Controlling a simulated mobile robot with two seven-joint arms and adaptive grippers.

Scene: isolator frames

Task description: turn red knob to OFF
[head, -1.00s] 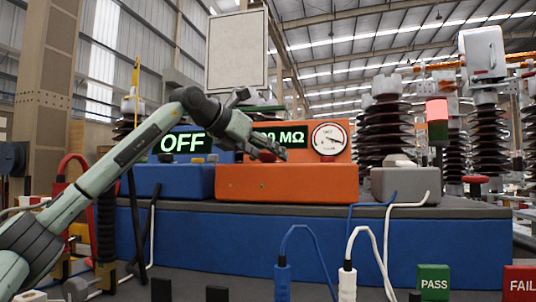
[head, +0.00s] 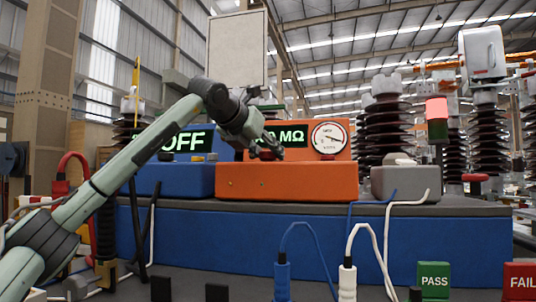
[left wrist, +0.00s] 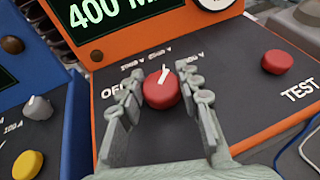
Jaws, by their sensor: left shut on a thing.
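The red knob (left wrist: 160,88) with a white pointer line is on the dark sloped panel of the orange tester (head: 290,182). In the left wrist view its pointer points up and slightly right, away from the OFF label (left wrist: 112,90) on its left. My left gripper (left wrist: 158,82) has one finger on each side of the knob and is shut on it. In the head view my left gripper (head: 268,150) reaches down to the tester's top and mostly hides the knob. My right gripper is in neither view.
A second red button (left wrist: 277,62) marked TEST is to the right on the panel. A blue unit (head: 175,180) with an OFF display stands left of the tester, a grey box (head: 405,184) right. A gauge (head: 329,138) is behind. Cables hang in front, near the PASS block (head: 433,281).

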